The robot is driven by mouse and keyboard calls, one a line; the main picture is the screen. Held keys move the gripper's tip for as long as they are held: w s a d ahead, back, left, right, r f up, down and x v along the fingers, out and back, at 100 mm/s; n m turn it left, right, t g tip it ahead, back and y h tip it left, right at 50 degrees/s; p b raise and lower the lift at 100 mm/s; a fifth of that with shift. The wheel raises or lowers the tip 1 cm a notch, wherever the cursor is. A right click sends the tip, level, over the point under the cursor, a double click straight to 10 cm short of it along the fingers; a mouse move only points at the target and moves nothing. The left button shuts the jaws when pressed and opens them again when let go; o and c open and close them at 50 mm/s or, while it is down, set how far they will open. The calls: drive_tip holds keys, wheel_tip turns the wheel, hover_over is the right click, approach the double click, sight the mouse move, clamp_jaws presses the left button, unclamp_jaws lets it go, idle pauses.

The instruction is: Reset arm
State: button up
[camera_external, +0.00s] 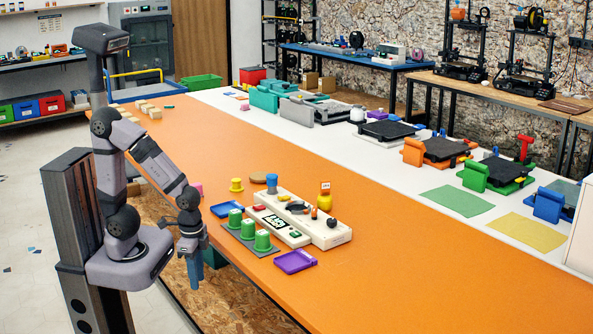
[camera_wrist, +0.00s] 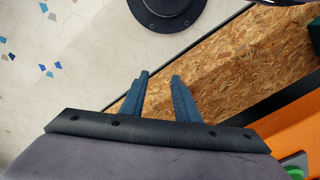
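My gripper (camera_external: 196,270) hangs pointing down beside the near left edge of the orange table (camera_external: 400,240), close to my base. In the wrist view my gripper (camera_wrist: 160,82) shows two blue fingers with a clear gap between them, and nothing is held. Below the fingers in that view are a chipboard panel (camera_wrist: 235,65) and the pale floor (camera_wrist: 60,60).
The table's right front is clear.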

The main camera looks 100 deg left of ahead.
wheel_tip(320, 180, up, 21)
drive_tip(key=p, duration=1.8)
drive_tip(key=shift+p, duration=0.35)
